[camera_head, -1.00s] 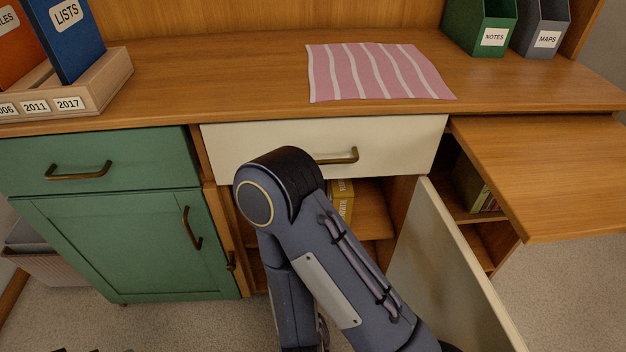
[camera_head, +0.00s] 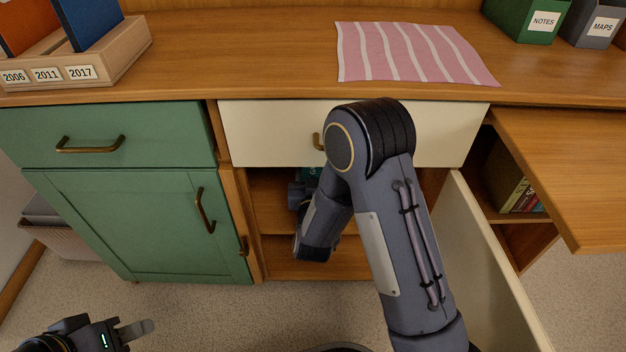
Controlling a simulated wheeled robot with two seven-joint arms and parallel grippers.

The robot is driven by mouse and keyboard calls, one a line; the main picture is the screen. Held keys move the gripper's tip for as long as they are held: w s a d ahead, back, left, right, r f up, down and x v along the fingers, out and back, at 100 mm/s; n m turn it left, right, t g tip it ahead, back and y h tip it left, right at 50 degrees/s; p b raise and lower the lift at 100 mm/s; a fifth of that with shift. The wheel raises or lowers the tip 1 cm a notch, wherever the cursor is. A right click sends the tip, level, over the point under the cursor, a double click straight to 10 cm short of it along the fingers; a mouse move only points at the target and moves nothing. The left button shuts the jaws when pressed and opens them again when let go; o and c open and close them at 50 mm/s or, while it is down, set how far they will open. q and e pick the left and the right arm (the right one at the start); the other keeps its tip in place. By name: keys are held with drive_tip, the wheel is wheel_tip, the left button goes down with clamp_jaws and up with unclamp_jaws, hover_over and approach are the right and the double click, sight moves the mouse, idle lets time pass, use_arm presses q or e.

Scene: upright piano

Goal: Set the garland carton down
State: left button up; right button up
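No carton with a readable garland label shows. A small teal patch (camera_head: 312,173) is visible inside the open middle cabinet, under the cream drawer; I cannot tell whether it is the garland carton. My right arm reaches from the lower right into this cabinet, and its gripper (camera_head: 301,192) is at the shelf opening beside the teal patch. Its fingers are hidden, so its grip cannot be told. My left gripper (camera_head: 135,330) is low at the left, above the carpet, away from the cabinet. Nothing shows in it, but its finger spacing is unclear.
The cream cabinet door (camera_head: 480,255) stands open at the right. A wooden leaf (camera_head: 570,165) juts out at the right above a shelf with books (camera_head: 522,196). The green cabinet (camera_head: 130,220) is shut. The desktop has a pink striped cloth (camera_head: 410,55) and a wooden file box (camera_head: 120,60).

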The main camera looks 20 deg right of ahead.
drive_tip(key=f+b, duration=0.1)
drive_tip(key=w+f+b, duration=0.1)
drive_tip(key=f, duration=0.1)
drive_tip(key=shift+w+d+f+b, duration=0.2)
drive_tip(key=shift+w+f+b, duration=0.05)
drive_tip(key=shift+f+b, duration=0.15)
drive_tip(key=shift+r, duration=0.2)
drive_tip(key=shift+f, duration=0.1)
drive_tip(key=o, duration=1.3)
